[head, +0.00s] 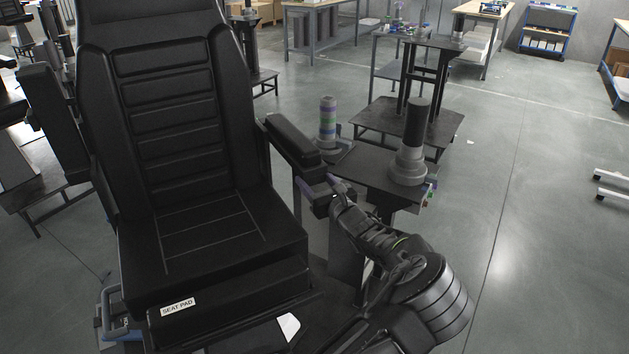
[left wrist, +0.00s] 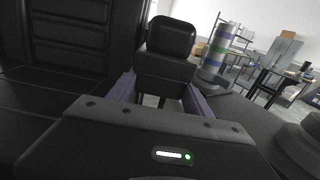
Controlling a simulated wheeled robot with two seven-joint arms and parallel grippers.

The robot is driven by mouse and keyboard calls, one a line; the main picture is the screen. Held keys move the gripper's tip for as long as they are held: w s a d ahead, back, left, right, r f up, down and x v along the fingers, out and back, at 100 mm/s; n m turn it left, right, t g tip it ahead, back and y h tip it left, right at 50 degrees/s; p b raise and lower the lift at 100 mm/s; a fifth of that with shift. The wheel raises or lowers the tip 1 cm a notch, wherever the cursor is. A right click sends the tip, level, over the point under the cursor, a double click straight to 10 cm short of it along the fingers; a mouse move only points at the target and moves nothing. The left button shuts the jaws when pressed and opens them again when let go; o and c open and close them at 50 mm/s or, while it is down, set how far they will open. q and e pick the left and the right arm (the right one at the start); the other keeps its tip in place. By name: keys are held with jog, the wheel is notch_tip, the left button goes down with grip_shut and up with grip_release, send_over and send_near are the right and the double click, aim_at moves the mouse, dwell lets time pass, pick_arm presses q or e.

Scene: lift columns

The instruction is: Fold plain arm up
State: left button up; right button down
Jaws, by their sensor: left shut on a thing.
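The black armrest (head: 293,138), the one I take as the plain arm, juts forward from the right side of the black chair (head: 190,215). It slopes down toward its front end. My left gripper (head: 321,187) is at that front end, its purple fingers on either side. In the left wrist view the armrest (left wrist: 172,38) stands straight ahead between the purple fingers (left wrist: 158,92), and the gripper is shut on it. The exact contact is partly hidden by the gripper body. My right gripper is not in view.
A second armrest (head: 48,112) stands steeply upright at the chair's left. Right of the held armrest, a dark stand (head: 375,172) carries a colour-banded column (head: 328,118) and a black-topped column (head: 414,125). Open grey floor (head: 540,230) lies at the right.

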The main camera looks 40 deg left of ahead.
pick_arm(q)
grip_shut()
jog(key=shift+r, duration=0.15)
